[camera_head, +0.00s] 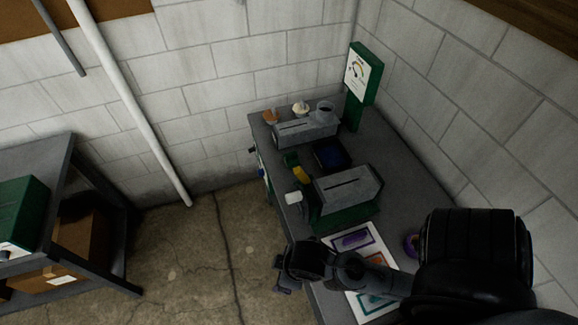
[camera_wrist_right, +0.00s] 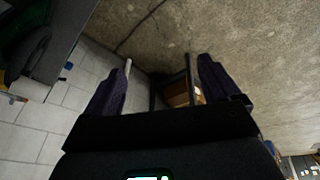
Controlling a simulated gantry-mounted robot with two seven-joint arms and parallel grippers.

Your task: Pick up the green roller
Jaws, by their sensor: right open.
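A small dark green object (camera_head: 291,159) sits near the left edge of the workbench (camera_head: 395,185), beside a yellow piece (camera_head: 301,174). It is too small to tell for certain whether it is the green roller. My right gripper (camera_head: 284,276) is at the bench's left front edge, nearer the camera than these pieces and well apart from them. In the right wrist view its two fingers (camera_wrist_right: 160,82) are spread with nothing between them, facing the floor and the wall. My left gripper is not in view.
Two grey slotted boxes (camera_head: 349,188) stand on the bench, with a dark blue tray (camera_head: 331,154) between them. A sheet with coloured outlines (camera_head: 352,239) lies in front, a purple ring (camera_head: 411,245) beside it. A green gauge stand (camera_head: 363,75) rises behind. A shelf (camera_head: 100,170) stands left across open floor.

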